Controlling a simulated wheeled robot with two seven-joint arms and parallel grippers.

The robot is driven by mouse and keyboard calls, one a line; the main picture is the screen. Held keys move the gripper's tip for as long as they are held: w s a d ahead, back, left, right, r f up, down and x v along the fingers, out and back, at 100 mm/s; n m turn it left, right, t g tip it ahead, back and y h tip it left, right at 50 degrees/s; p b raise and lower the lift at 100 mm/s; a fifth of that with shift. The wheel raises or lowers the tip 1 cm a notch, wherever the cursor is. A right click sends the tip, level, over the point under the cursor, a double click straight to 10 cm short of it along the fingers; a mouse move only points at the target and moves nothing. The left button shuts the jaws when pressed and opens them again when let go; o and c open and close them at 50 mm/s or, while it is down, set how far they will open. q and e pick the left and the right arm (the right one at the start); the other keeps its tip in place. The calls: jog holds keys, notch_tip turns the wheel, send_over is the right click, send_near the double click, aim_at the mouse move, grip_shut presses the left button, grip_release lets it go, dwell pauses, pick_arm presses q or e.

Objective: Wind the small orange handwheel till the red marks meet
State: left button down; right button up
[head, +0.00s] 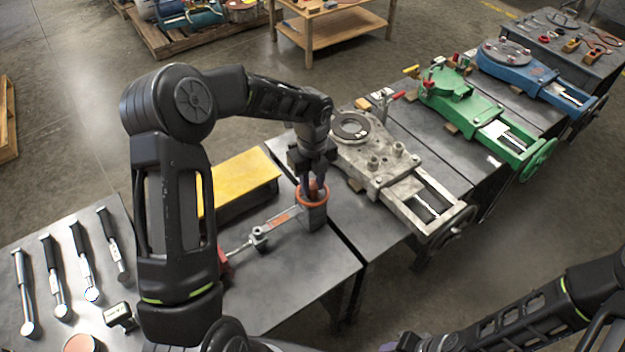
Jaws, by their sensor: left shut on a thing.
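The small orange handwheel (299,199) sits on top of a grey fixture (314,218) on the dark bench. A grey arm with an orange-red strip (284,219) runs left from the fixture to a rod and a red part. My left gripper (313,187) points down over the handwheel, its fingers shut on the middle of it and partly hiding it. The red marks are too small or hidden to tell apart. My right gripper (415,344) is only partly in view at the bottom edge, and its fingers do not show clearly.
A yellow plate (240,181) lies behind my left arm. Several hammer-like tools (82,260) lie at the left. A grey machine vise (378,160), a green one (462,103) and a blue one (517,68) stand on benches to the right. The bench front is clear.

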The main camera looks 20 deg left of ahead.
aim_at(312, 185)
pick_arm(q)
jog(key=m+p, duration=0.2)
jog(key=m, duration=0.4)
jog(key=shift+r, duration=0.15)
jog(key=shift+m+p, duration=0.95)
jog(key=shift+m, duration=1.25)
jog(key=c, duration=1.1)
grip_release()
jog(key=shift+r+b, duration=0.4)
jog(key=shift+r, duration=3.4)
